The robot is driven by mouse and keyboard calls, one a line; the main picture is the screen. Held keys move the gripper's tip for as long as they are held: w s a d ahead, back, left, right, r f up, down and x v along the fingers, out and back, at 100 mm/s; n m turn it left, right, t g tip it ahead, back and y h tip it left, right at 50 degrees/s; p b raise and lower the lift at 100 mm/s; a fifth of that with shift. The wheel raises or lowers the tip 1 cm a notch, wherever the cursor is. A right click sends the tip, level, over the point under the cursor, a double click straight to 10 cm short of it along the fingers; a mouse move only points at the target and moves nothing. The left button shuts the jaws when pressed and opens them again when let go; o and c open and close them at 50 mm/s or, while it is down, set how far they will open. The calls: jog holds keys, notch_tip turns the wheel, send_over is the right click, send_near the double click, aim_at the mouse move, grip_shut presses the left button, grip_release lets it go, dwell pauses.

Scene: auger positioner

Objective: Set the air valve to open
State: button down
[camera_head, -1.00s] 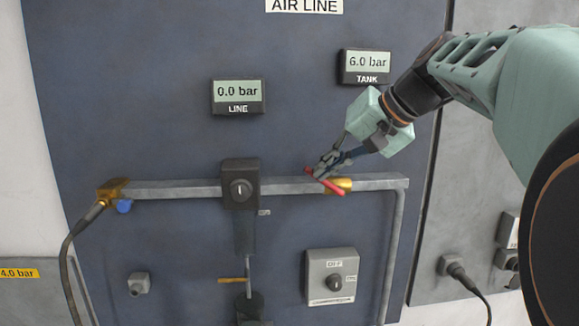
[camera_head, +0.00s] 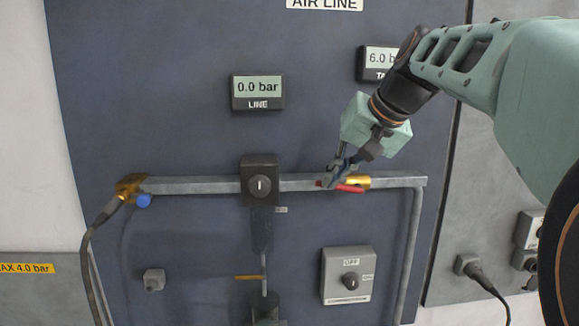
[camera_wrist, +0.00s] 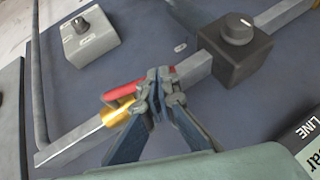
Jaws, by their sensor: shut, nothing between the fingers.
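The air valve is a brass body (camera_head: 357,182) with a red lever (camera_head: 350,188) on the grey horizontal pipe. The lever lies nearly along the pipe, slightly tilted, its left part beneath my fingers. My gripper (camera_head: 332,179) is shut at the lever's left end, with nothing gripped. In the wrist view the closed fingertips (camera_wrist: 161,76) are beside or against the red lever (camera_wrist: 128,88); contact is not clear. The brass body (camera_wrist: 119,108) shows partly behind a finger. The line display (camera_head: 257,90) reads 0.0 bar; the tank display (camera_head: 376,62) is partly covered by my arm.
A black regulator block with a knob (camera_head: 259,172) sits on the pipe left of the valve. A grey switch box (camera_head: 347,275) is below the valve. A brass fitting with a blue part (camera_head: 143,200) and hose is at the pipe's left end.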

jog(key=shift+a+f+b, duration=0.2)
jog(key=shift+f+b, duration=0.15)
jog(key=shift+f, duration=0.3)
dwell(0.4)
jog(key=shift+d+r+p, duration=0.35)
jog(key=shift+d+r, duration=0.2)
jog(key=shift+d, duration=0.1)
